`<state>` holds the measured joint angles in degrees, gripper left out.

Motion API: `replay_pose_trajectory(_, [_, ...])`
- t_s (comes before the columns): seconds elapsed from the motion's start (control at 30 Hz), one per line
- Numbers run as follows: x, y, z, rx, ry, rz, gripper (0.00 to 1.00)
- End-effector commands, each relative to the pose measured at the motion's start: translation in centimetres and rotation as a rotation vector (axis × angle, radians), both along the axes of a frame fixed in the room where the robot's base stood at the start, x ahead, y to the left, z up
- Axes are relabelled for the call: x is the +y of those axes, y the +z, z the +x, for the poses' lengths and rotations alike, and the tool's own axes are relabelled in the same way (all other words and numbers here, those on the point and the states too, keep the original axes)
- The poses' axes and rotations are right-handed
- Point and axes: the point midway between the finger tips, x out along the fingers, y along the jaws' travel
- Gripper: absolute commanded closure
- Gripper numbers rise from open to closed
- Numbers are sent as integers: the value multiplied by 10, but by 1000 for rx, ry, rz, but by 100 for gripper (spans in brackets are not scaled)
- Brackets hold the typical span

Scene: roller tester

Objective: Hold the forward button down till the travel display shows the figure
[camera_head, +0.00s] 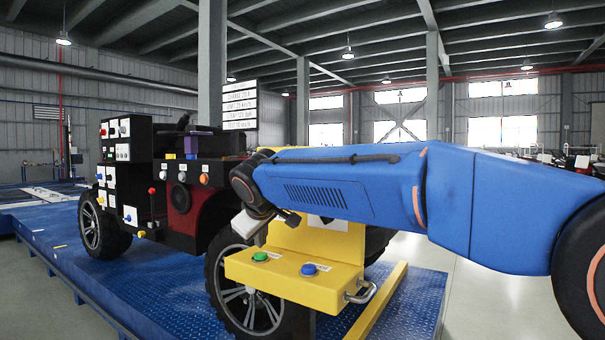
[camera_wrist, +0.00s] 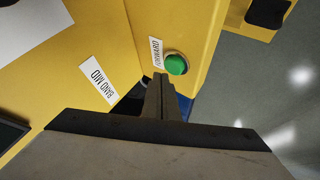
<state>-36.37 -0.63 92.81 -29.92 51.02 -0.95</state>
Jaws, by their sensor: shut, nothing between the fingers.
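The green button (camera_wrist: 176,64) sits on the yellow control box, beside a label reading FORWARD (camera_wrist: 156,52) in the wrist view. In the head view, the green button (camera_head: 260,256) is on the left of the yellow box (camera_head: 290,290), and a blue button (camera_head: 308,269) is to its right. My gripper (camera_wrist: 160,78) is shut and empty, its fingertips close beside the green button in the wrist view. I cannot tell whether they touch it. In the head view my gripper (camera_head: 262,238) hangs just above the green button. No readable travel figure shows.
A label reading BAND MID (camera_wrist: 98,83) is on the yellow panel. A metal handle (camera_head: 362,292) sticks out from the box's right front. A dark vehicle with a wheel (camera_head: 250,308) stands behind it on the blue platform (camera_head: 150,285). A sign board (camera_head: 240,105) stands further back.

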Motion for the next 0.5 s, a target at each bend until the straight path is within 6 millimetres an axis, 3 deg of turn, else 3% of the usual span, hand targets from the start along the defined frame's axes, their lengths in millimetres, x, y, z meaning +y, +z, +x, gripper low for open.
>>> replay_pose_trajectory(0.27, [0,1,0,-1,1,1,100])
replay_pose_trajectory(0.5, [0,19,1,-1,0,0,100])
